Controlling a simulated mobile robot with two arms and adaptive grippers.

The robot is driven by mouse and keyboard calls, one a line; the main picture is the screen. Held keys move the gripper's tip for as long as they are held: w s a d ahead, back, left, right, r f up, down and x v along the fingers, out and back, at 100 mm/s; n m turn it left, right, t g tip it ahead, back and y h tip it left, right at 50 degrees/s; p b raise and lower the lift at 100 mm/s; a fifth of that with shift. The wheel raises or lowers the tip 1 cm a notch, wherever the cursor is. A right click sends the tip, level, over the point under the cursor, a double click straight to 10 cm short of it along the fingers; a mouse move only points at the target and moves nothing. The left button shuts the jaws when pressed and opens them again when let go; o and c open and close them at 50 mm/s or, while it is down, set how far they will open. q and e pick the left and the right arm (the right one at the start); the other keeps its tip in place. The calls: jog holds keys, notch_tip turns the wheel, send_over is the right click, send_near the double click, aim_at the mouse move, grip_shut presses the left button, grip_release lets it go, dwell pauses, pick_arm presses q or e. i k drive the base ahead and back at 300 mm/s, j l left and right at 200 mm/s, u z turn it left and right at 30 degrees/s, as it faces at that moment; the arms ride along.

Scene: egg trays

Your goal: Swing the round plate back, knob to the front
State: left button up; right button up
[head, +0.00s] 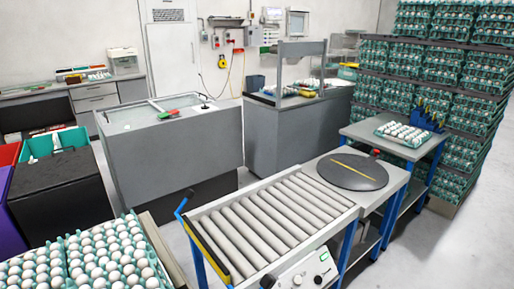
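The round plate (345,173) is dark grey and lies flat at the far right end of the roller table. A thin yellow line runs across its top. A small dark knob (376,153), with a hint of red, stands at the plate's back right edge, on the side away from me. Neither of my grippers shows in the head view, and nothing touches the plate.
The roller conveyor (270,216) leads up to the plate, with a control box (308,273) on its near side. Beyond it, a blue-legged table (390,131) holds an egg tray. Stacked egg trays (100,257) fill the lower left. The grey floor at right is clear.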

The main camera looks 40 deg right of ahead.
aim_at(346, 171)
jog(key=z, duration=1.95)
jog(key=i+l+u, duration=0.1)
jog(key=u, duration=0.45)
jog(key=i+l+u, duration=0.3)
jog(key=l, duration=0.3)
jog(key=i+l+u, duration=0.35)
jog(key=l, duration=0.25)
jog(key=l+u, duration=0.15)
jog(key=l, duration=0.2)
jog(key=i, duration=0.05)
